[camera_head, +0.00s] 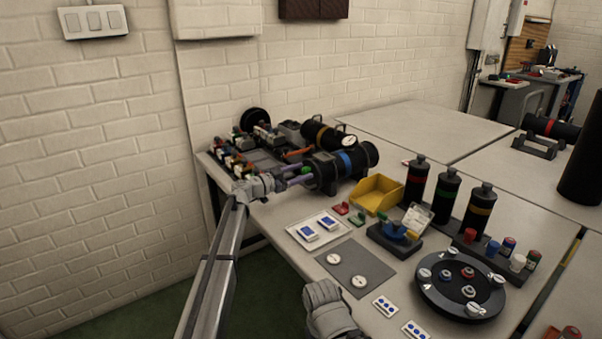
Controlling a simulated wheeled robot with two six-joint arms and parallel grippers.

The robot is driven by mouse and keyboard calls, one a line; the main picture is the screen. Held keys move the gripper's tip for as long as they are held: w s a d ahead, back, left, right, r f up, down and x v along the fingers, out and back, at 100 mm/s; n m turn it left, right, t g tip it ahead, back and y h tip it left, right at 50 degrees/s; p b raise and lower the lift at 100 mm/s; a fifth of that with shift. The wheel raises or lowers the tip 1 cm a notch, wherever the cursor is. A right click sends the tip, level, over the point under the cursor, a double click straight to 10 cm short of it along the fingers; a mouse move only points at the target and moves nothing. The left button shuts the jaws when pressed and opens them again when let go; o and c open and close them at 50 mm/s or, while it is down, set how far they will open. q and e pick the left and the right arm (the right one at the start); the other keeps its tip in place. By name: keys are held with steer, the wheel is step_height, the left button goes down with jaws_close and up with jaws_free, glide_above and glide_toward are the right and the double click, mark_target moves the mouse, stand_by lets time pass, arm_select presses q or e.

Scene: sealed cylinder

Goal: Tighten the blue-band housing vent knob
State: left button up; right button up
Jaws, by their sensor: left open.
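The blue-band housing (347,163) is a black cylinder lying on its side at the back of the table, with a blue band around it. A small green knob (306,170) shows at its left end; I take it to be the vent knob. My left gripper (302,175) reaches in from the left, its two purple-grey fingers open and pointing right at that end. The fingertips are close to the green knob; I cannot tell whether they touch it. My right gripper (328,308) is low in the middle foreground, and its fingers cannot be made out.
Several upright black bottles (447,194) and a round black turntable (434,291) are at right. A grey mat (352,260) lies in front.

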arm_select(q)
steer(key=shift+w+d, duration=0.1)
jaws_close()
stand_by(0.5)
